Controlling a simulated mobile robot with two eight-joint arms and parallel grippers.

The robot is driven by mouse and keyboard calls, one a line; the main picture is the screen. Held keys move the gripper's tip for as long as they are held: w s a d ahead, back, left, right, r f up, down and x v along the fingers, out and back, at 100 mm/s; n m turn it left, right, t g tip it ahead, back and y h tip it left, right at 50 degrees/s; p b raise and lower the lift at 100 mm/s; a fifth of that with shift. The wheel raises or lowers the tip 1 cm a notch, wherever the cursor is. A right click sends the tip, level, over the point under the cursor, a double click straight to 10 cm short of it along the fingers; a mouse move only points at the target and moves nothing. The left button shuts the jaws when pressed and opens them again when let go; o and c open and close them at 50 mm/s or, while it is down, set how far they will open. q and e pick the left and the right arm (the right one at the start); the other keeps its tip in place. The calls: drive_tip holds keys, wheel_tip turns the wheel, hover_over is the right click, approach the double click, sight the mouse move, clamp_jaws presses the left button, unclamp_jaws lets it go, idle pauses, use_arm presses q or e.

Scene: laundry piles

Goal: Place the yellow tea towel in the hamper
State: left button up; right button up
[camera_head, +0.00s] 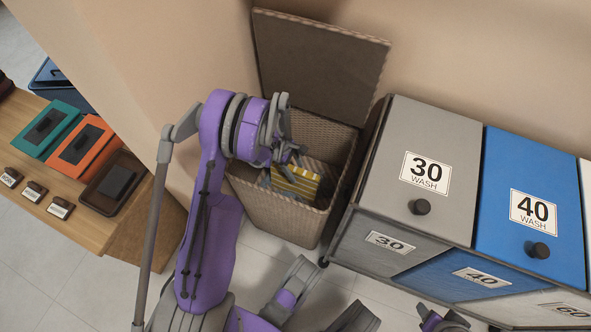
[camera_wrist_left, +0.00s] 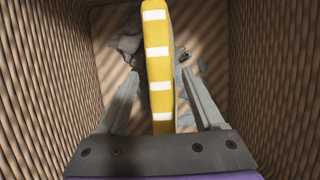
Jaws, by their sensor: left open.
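The yellow tea towel (camera_head: 297,182), folded with white stripes, is inside the woven brown hamper (camera_head: 280,220), whose lid (camera_head: 318,70) stands open against the wall. My left gripper (camera_head: 288,162) reaches down into the hamper mouth. In the left wrist view, the towel (camera_wrist_left: 158,75) stands on edge between the spread fingers of my left gripper (camera_wrist_left: 160,85), with a gap on each side. The hamper walls (camera_wrist_left: 40,90) surround it. Part of the towel is hidden by the gripper in the head view. What seems to be my right gripper (camera_head: 442,320) shows at the bottom edge, partly cut off.
Grey cloth (camera_wrist_left: 128,45) lies deeper in the hamper. A grey 30 wash bin (camera_head: 425,140) and a blue 40 wash bin (camera_head: 530,200) stand close at the right. A wooden table (camera_head: 90,225) with teal, orange and brown trays is at the left.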

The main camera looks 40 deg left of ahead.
use_arm(q)
drive_tip(key=p+v, duration=0.3)
drive_tip(key=v, duration=0.8)
drive_tip(key=s+d+r+m+y, duration=0.2)
drive_tip(key=s+d+r+m, duration=0.3)
drive_tip(key=d+r+m, duration=0.7)
drive_tip(key=s+d+r+m+t+y, duration=0.1)
drive_tip(key=s+d+r+m+t, duration=0.2)
drive_tip(key=s+d+m, duration=0.6)
drive_tip(key=s, duration=0.2)
drive_tip(key=shift+s+m+y, duration=0.3)
drive_tip(key=shift+s+y, duration=0.1)
drive_tip(key=shift+a, duration=0.1)
